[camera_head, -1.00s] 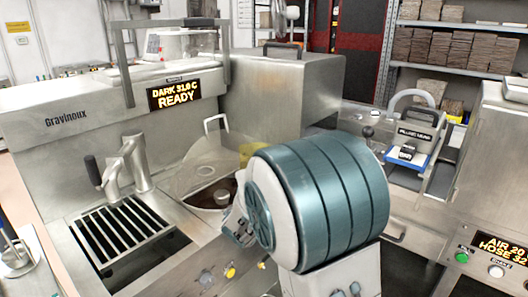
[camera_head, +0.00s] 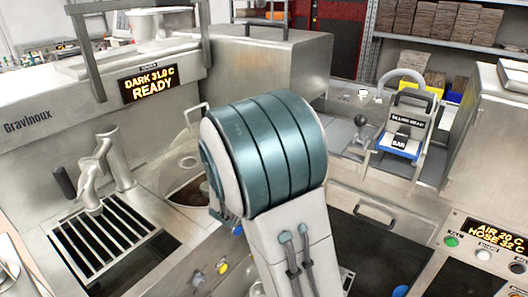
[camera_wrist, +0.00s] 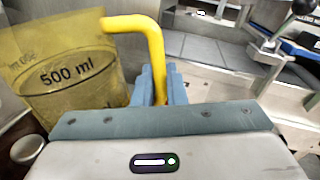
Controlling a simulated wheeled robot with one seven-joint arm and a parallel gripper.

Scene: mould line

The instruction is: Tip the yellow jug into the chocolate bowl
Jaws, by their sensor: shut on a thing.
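The yellow jug (camera_wrist: 68,75) is translucent, marked 500 ml, and fills the left of the wrist view. My gripper (camera_wrist: 160,88) is shut on its thick yellow handle (camera_wrist: 152,38), with the blue fingers either side of it. In the head view my teal arm hides the jug and most of the gripper. The chocolate bowl (camera_head: 186,204) is left of my arm in the head view, set in the steel machine, with dark brown chocolate inside; its right side is hidden. I cannot tell how far the jug tilts or what it holds.
A drain grille (camera_head: 105,245) and steel tap (camera_head: 118,160) are left of the bowl. The machine's display (camera_head: 150,84) reads DARK 31.0 C READY. A lever with a black knob (camera_head: 361,122) and a blue-edged bar device (camera_head: 402,135) stand at the right.

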